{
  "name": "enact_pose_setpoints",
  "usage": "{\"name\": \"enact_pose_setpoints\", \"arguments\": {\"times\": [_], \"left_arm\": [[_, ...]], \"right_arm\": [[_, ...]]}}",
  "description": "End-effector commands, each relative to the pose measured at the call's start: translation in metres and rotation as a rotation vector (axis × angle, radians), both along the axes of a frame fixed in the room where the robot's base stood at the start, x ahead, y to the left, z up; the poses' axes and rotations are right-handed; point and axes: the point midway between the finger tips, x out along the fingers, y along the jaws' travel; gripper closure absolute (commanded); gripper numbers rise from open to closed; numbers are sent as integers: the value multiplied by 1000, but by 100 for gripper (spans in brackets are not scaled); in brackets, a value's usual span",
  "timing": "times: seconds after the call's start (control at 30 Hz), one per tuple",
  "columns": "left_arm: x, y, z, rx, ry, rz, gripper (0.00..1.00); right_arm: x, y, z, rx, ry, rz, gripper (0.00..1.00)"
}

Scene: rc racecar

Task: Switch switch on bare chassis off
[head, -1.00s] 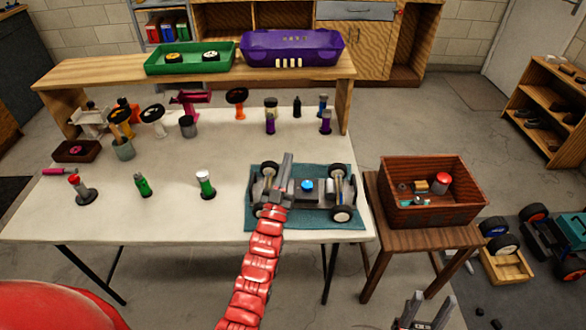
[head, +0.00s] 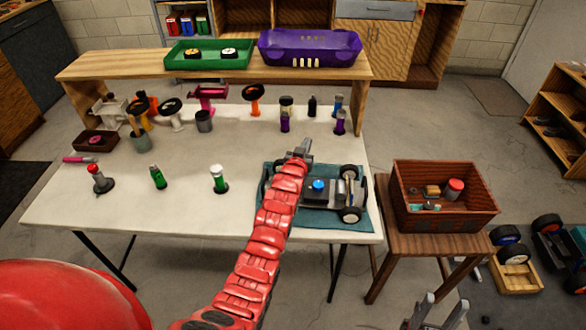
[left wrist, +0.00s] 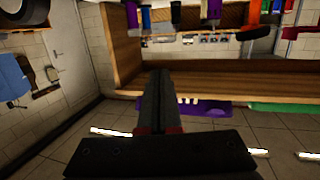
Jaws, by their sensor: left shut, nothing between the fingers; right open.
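The bare chassis (head: 326,194), dark grey with black wheels and a blue round knob (head: 319,185), lies on a teal mat (head: 310,221) at the right end of the white table. I cannot make out the state of its switch. My red left arm crosses in front of the chassis and hides its left part. My left gripper (head: 304,148) is shut and empty, at the chassis's far side. In the left wrist view the shut fingers (left wrist: 158,100) point toward the wooden shelf. My right gripper (head: 421,312) is open at the bottom edge, off the table.
Several bottles and stands cover the table (head: 110,215) to the left and behind. A wooden shelf (head: 130,68) carries a green tray (head: 183,64) and a purple bin (head: 330,50). A brown crate (head: 447,218) stands on a stool to the right.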

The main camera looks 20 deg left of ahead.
Motion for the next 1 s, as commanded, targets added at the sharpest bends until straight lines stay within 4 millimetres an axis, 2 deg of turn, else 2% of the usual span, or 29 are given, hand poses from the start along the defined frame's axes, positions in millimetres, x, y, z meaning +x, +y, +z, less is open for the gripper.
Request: {"name": "enact_pose_setpoints", "arguments": {"times": [0.03,0.1,0.23,0.37,0.53,0.77,1.0], "left_arm": [[10,4,5,-6,74,9,100],[17,8,1,-16,196,24,100],[18,16,-2,-39,422,51,100],[5,22,4,-65,644,80,100],[-26,25,18,-96,890,110,100],[-57,25,34,-118,1067,131,100],[-62,25,36,-122,1092,134,100]], "right_arm": [[0,0,5,0,0,0,50],[0,0,8,0,0,0,50],[0,0,13,0,0,0,50],[0,0,18,0,0,0,50],[0,0,23,0,0,0,50],[0,0,26,0,0,0,50],[0,0,26,0,0,0,50]]}}
